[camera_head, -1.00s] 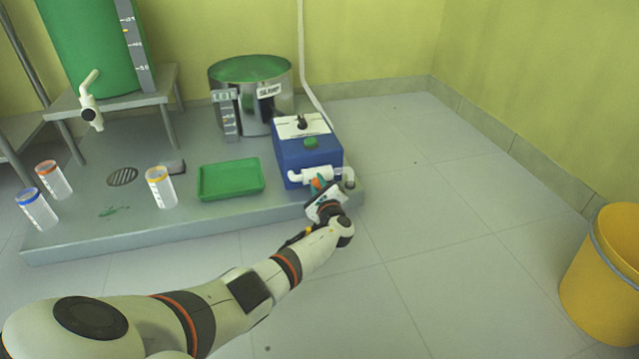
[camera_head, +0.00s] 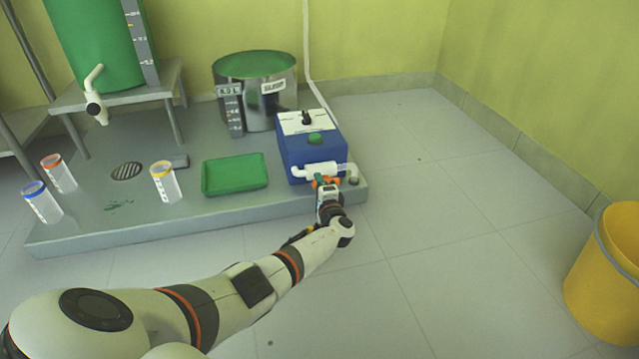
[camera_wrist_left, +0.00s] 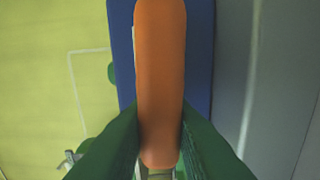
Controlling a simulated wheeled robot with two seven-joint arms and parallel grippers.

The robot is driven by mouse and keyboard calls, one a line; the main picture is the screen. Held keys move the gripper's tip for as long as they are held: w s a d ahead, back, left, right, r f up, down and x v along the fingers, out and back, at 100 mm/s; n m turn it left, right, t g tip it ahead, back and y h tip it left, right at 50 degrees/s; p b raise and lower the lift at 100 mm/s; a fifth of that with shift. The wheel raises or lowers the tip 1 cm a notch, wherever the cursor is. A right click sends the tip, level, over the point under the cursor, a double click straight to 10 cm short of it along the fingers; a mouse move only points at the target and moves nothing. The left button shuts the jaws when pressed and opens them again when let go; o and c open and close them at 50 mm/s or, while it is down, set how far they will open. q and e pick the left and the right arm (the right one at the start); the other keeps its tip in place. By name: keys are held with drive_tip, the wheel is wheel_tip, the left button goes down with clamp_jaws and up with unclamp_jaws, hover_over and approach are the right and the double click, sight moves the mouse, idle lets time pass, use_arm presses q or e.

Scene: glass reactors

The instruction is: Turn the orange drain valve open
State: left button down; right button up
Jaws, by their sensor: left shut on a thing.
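The orange drain valve (camera_head: 321,181) sits at the front of the blue pump box (camera_head: 299,158), just below its white pipe (camera_head: 318,170). My left gripper (camera_head: 325,184) reaches it from the front. In the left wrist view the valve's orange handle (camera_wrist_left: 160,75) runs upright through the middle of the picture. The green fingertips of my left gripper (camera_wrist_left: 160,140) press on both sides of the handle's lower end, so the gripper is shut on it. The gripper hides part of the valve in the head view. My right gripper is not in view.
The box stands on a grey platform (camera_head: 150,232) with a green tray (camera_head: 233,188), several capped jars and a metal sump drum (camera_head: 268,100). A green tank (camera_head: 95,45) with a white tap stands back left. A yellow bin (camera_head: 600,285) stands right. The floor between is clear.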

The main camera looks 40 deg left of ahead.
use_arm(q)
drive_tip(key=shift+f+n, duration=0.15)
drive_tip(key=shift+n, duration=0.25)
drive_tip(key=c, duration=1.3)
unclamp_jaws()
drive_tip(key=shift+s+d, duration=0.1)
drive_tip(key=p+v, duration=0.7)
drive_tip(key=v, duration=0.4)
drive_tip(key=shift+s+d, duration=0.3)
